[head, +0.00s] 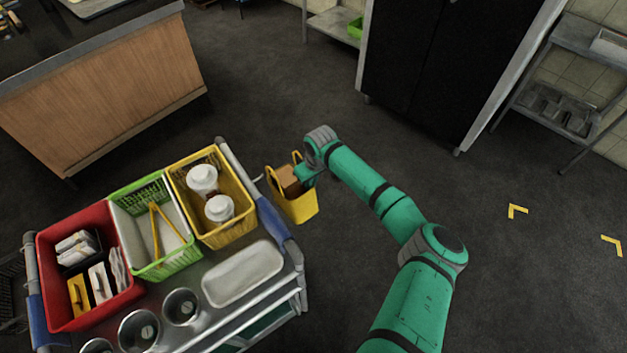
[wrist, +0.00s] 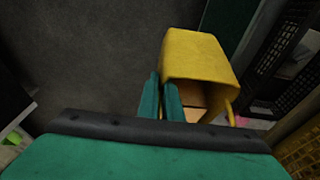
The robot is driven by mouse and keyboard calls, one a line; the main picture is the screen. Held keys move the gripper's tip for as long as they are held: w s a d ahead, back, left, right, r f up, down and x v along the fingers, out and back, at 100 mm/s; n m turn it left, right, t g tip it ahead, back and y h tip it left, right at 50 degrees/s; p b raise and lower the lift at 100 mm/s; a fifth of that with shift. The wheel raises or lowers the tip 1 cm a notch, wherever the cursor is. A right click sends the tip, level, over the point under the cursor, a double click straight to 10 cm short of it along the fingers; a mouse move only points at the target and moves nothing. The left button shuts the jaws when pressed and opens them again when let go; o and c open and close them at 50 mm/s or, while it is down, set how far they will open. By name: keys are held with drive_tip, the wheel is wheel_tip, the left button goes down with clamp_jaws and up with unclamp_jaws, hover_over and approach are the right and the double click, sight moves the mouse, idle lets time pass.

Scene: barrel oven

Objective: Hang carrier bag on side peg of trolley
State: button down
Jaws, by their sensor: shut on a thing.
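The yellow carrier bag (head: 300,209) hangs upright beside the right end of the trolley (head: 291,246), with a brown box (head: 289,180) inside. My gripper (head: 305,180) is shut on the bag at its right upper side. In the wrist view the green fingers (wrist: 161,98) are closed against the yellow bag (wrist: 196,52). One bag handle loop shows free on the left in the head view. A small light piece, perhaps the side peg (head: 258,178), sticks out from the trolley near the bag. I cannot tell whether a handle touches it.
The trolley top carries a red bin (head: 60,244), a green-and-white basket (head: 150,268), a yellow basket (head: 231,232) with white containers, a white tray (head: 243,273) and several metal pots. A wooden counter (head: 110,95) and dark cabinet (head: 425,70) stand behind.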

sight(299, 191)
drive_tip(key=shift+s+a+f, duration=0.15)
drive_tip(key=shift+s+a, duration=1)
drive_tip(key=shift+a, duration=0.2)
drive_tip(key=shift+s+a+f, duration=0.3)
drive_tip(key=shift+a+f, duration=0.05)
drive_tip(key=shift+a, duration=0.05)
drive_tip(key=shift+f, duration=0.1)
drive_tip(key=c, duration=1.9)
unclamp_jaws()
drive_tip(key=shift+o, duration=0.2)
wheel_tip(299, 191, up, 11)
drive_tip(key=s+d, duration=0.1)
drive_tip(key=shift+s+d+f, duration=0.15)
drive_tip(key=shift+s+d, duration=0.05)
drive_tip(key=shift+s, duration=0.05)
